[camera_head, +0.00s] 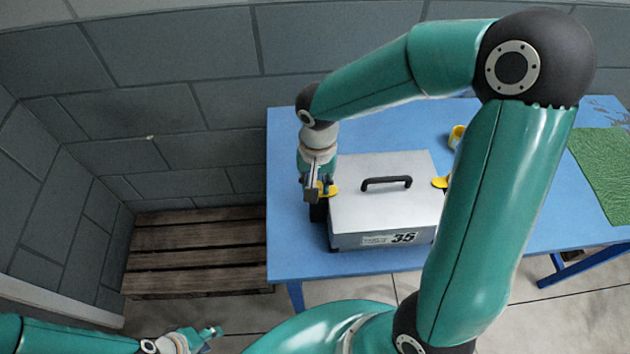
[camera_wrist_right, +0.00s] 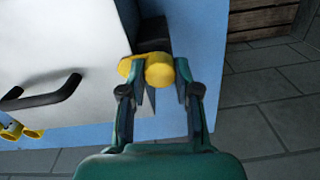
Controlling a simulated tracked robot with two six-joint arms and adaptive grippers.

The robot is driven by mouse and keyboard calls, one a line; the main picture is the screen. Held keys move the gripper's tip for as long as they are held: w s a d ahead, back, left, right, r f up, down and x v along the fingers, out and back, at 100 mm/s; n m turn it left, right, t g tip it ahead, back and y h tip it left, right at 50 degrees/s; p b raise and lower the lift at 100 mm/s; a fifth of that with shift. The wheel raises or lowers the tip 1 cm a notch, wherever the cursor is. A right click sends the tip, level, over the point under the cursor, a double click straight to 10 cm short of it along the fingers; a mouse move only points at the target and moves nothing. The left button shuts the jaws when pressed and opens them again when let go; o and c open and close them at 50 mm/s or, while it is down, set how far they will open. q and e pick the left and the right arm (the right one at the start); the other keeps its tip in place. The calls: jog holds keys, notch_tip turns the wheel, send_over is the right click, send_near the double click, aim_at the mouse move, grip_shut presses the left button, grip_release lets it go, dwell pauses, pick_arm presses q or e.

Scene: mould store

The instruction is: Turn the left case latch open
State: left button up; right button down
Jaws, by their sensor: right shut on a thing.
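A silver case (camera_head: 400,225) with a black handle (camera_head: 386,183) and a "35" label stands closed on the blue table. Its left latch, yellow (camera_head: 331,190), sits at the case's left edge and also shows in the right wrist view (camera_wrist_right: 157,71). My right gripper (camera_head: 322,187) reaches over from the right and is shut on this latch, with a finger on each side in the wrist view (camera_wrist_right: 162,72). The right latch (camera_head: 440,182), also yellow, is partly hidden by my right arm. My left gripper (camera_head: 212,338) is low at the left, away from the case, its fingers apart and empty.
The blue table (camera_head: 290,235) has bare room left of the case. A yellow item (camera_head: 457,135) stands behind the case, partly hidden by my arm. A green mat (camera_head: 603,165) lies at the right. A wooden pallet (camera_head: 195,250) lies left of the table, by the block wall.

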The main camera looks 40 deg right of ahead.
jog(key=shift+w+n, duration=0.1)
jog(key=shift+n, duration=0.2)
jog(key=n+b, duration=0.1)
jog(key=n, duration=0.2)
jog(key=n+b, duration=0.1)
jog(key=n, duration=0.3)
jog(key=shift+w+a+n, duration=0.1)
jog(key=shift+n, duration=0.3)
jog(key=n, duration=0.4)
jog(key=shift+r+n, duration=0.1)
jog(key=shift+n, duration=0.2)
jog(key=n, duration=0.4)
jog(key=shift+n, duration=0.4)
jog(key=c, duration=0.9)
grip_release()
jog(key=shift+c, duration=0.2)
jog(key=shift+o, duration=0.6)
